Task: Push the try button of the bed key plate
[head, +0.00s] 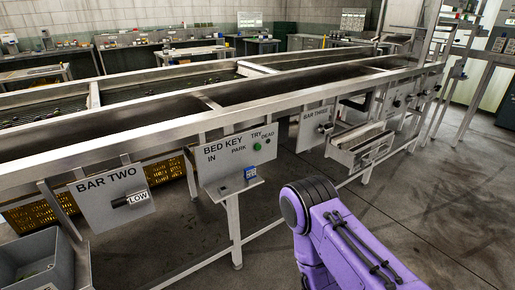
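The bed key plate (222,169) is a grey panel on the front rail of the long machine, marked BED KEY, IN, PARK, TRY and DEAD. A round green button (257,147) sits below the TRY label on its right part. A small dark spot shows near the DEAD label. A small blue object (250,172) is at the plate's lower right, above a small ledge. A purple arm of mine reaches in at the lower right, in front of and apart from the plate. Neither of my grippers shows.
A grey bin (38,262) stands lower left. Open floor (440,200) lies at right.

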